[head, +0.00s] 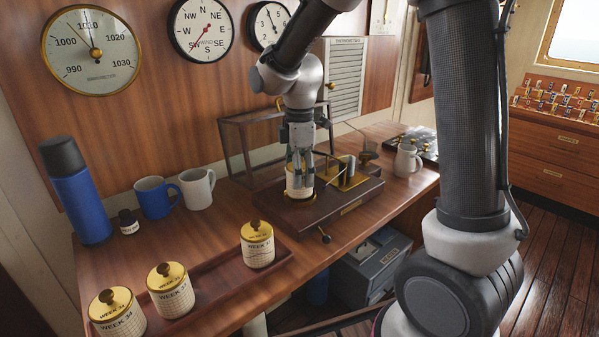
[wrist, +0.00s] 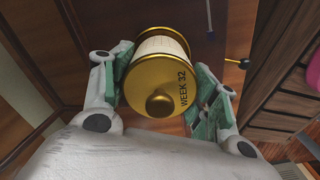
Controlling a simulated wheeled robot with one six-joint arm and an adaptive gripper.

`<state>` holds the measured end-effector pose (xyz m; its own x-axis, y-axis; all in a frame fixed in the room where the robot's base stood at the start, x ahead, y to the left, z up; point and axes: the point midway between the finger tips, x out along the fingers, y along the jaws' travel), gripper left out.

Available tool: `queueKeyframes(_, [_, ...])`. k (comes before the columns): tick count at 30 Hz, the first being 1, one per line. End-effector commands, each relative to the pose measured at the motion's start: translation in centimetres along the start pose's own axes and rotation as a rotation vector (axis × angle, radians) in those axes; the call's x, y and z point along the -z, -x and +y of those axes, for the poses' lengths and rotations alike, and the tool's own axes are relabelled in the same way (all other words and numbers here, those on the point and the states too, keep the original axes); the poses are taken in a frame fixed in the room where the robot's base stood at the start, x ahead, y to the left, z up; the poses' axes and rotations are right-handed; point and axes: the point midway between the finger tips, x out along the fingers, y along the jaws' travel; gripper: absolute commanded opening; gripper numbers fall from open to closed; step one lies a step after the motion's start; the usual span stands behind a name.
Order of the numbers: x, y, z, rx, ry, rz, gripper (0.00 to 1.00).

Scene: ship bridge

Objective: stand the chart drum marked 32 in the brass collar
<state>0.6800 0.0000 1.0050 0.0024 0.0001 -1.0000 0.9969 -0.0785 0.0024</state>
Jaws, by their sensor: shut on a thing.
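My gripper (head: 300,157) is shut on the chart drum marked 32, a cream drum (head: 299,182) with a brass lid. In the wrist view the drum (wrist: 160,98) sits between my gripper's green-padded fingers (wrist: 165,82), its lid reading WEEK 32. In the head view the drum is upright over the left part of the dark wooden instrument base (head: 335,207). A brass rim (head: 301,197) shows at the drum's foot. I cannot tell whether this is the collar or the drum's own edge, or whether the drum is seated.
A wooden tray (head: 217,277) at the front left holds other brass-lidded drums (head: 258,245). A blue flask (head: 76,192), a blue mug (head: 156,197) and a white mug (head: 197,188) stand at the left. A glass case (head: 235,150) stands behind the base.

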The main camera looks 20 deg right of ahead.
Motion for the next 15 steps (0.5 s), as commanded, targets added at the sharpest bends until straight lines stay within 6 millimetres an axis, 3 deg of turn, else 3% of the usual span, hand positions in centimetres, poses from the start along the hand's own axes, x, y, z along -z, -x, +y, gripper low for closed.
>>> queueKeyframes(15, [0.00, -0.57, -0.01, 0.001, 0.000, -0.001, 0.30])
